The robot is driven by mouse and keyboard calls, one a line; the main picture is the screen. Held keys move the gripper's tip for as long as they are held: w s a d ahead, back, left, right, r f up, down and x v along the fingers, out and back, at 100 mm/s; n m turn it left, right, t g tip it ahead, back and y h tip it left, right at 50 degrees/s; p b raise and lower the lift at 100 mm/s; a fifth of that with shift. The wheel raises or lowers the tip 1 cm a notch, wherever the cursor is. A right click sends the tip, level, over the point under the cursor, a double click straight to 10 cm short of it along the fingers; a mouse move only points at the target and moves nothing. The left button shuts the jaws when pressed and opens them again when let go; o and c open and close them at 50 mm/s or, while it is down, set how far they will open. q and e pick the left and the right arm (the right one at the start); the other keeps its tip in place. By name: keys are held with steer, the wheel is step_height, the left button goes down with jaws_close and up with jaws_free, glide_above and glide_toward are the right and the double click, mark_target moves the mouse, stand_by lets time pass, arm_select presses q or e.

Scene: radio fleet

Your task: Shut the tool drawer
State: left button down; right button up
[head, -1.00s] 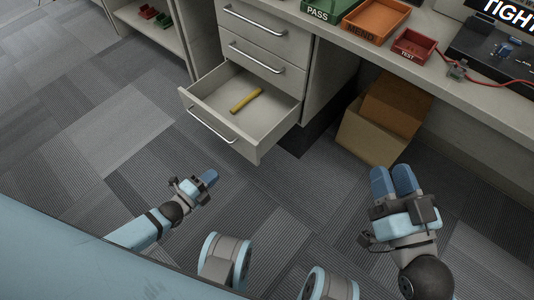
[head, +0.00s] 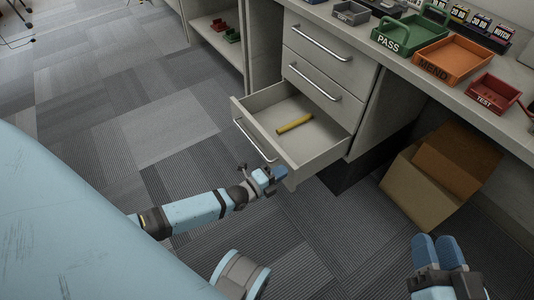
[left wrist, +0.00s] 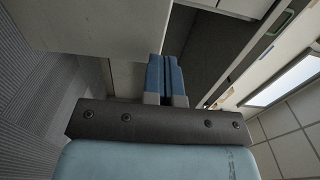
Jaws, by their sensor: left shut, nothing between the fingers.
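The tool drawer (head: 262,126) is the bottom drawer of a grey cabinet and is pulled out. A yellow bar-shaped item (head: 294,123) lies inside it. A bar handle runs across its front. My left gripper (head: 277,174) is shut and empty, at the near right end of the drawer front. I cannot tell whether its fingertips touch the front. The left wrist view shows its two blue fingers (left wrist: 166,75) together, close to pale panels. My right gripper (head: 437,252) is at the lower right, away from the drawer; its finger gap is unclear.
Two closed drawers (head: 318,62) are above the open one. Green PASS, orange MEND (head: 447,62) and red TEST trays sit on the bench. Carpet (head: 170,130) left of the drawer is clear.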

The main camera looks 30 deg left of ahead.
arm_select(q)
steer(key=shift+x, duration=0.85)
arm_select(e)
steer(key=shift+f, duration=0.55)
